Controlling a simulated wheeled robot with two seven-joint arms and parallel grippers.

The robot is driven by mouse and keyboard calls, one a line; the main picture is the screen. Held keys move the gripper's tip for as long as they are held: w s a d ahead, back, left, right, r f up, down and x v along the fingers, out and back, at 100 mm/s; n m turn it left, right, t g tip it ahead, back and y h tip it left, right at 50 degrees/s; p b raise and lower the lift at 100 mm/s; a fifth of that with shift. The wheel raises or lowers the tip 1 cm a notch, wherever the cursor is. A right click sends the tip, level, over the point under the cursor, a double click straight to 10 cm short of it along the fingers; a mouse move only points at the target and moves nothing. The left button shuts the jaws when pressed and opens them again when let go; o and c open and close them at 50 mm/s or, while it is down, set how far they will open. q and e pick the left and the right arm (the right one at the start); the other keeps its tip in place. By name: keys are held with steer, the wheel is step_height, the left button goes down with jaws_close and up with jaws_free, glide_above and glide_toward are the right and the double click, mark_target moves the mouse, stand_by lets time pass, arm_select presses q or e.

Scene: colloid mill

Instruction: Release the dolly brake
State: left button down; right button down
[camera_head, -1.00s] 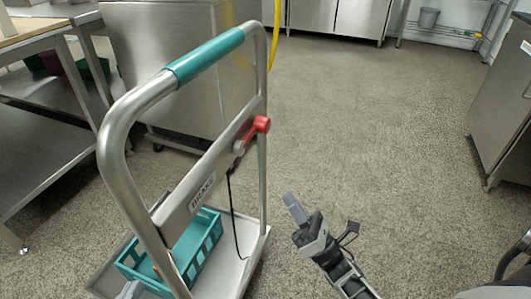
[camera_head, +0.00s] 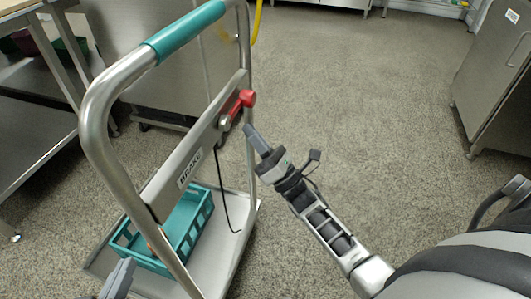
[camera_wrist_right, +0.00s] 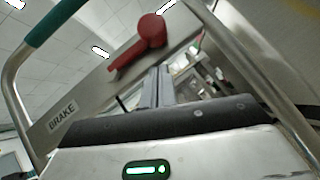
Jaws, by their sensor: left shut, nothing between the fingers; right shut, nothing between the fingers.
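The dolly (camera_head: 98,110) has a steel frame and a teal grip sleeve. Its crossbar (camera_head: 192,160) carries a BRAKE label. A red brake lever (camera_head: 240,102) sits at the crossbar's right end. It also shows in the right wrist view (camera_wrist_right: 142,45), angled down to the left from its round hub. My right gripper (camera_head: 251,133) is shut and empty just below and to the right of the lever. In the wrist view its fingertips (camera_wrist_right: 156,72) lie close below the lever; I cannot tell if they touch. My left gripper (camera_head: 122,272) shows partly at the bottom left, shut and empty.
A teal crate (camera_head: 185,232) stands on the dolly's platform (camera_head: 228,255). A black cable (camera_head: 222,200) hangs from the crossbar. Steel benches stand at the left and a steel cabinet (camera_head: 495,85) at the right. The floor between is clear.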

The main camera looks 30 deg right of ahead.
arm_select(q)
steer(key=shift+s+f, duration=0.15)
steer(key=shift+f, duration=0.05)
arm_select(e)
steer(key=r, duration=0.1)
steer(key=d+r, duration=0.1)
steer(key=shift+w+r, duration=0.35)
steer(key=shift+w, duration=0.05)
arm_select(q)
steer(key=shift+f, duration=0.1)
